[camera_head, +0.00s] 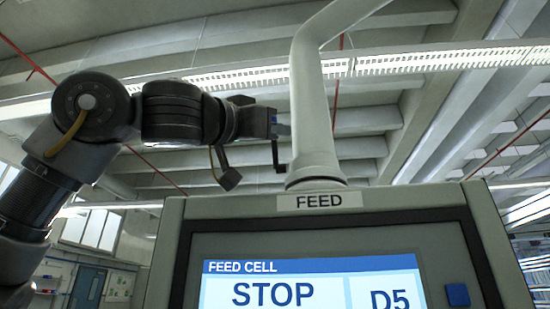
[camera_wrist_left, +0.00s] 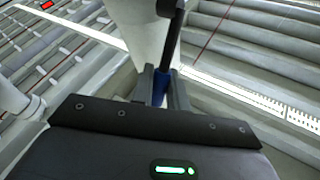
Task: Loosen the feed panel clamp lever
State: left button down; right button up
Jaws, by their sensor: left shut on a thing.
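The feed panel clamp lever is a thin dark rod (camera_head: 277,155) beside the foot of the pale support tube, above the FEED label (camera_head: 320,201). Its lower end meets a small dark piece near the tube's base. My left gripper (camera_head: 274,124) comes in from the left and is shut at the lever's upper end, beside the tube. In the left wrist view, the two fingers of my left gripper (camera_wrist_left: 161,88) close around the blue grip (camera_wrist_left: 159,84) of the lever, and its black rod (camera_wrist_left: 173,45) runs up from there. My right gripper is not in view.
The grey feed panel (camera_head: 400,201) fills the lower middle; its screen (camera_head: 300,268) reads FEED CELL, STOP and D5. A blue button (camera_head: 457,295) is at its right. The pale tube (camera_head: 312,100) rises close beside my left gripper.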

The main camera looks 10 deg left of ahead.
pick_arm(q)
jog(key=shift+s+f+m+h+b, duration=0.45)
jog(key=shift+m+h+b, duration=0.45)
jog(key=shift+b, duration=0.2)
jog(key=shift+r, duration=0.1)
jog(key=c, duration=1.4)
grip_release()
jog(key=b+v, duration=0.6)
jog(key=v, duration=0.5)
jog(key=shift+b, duration=0.4)
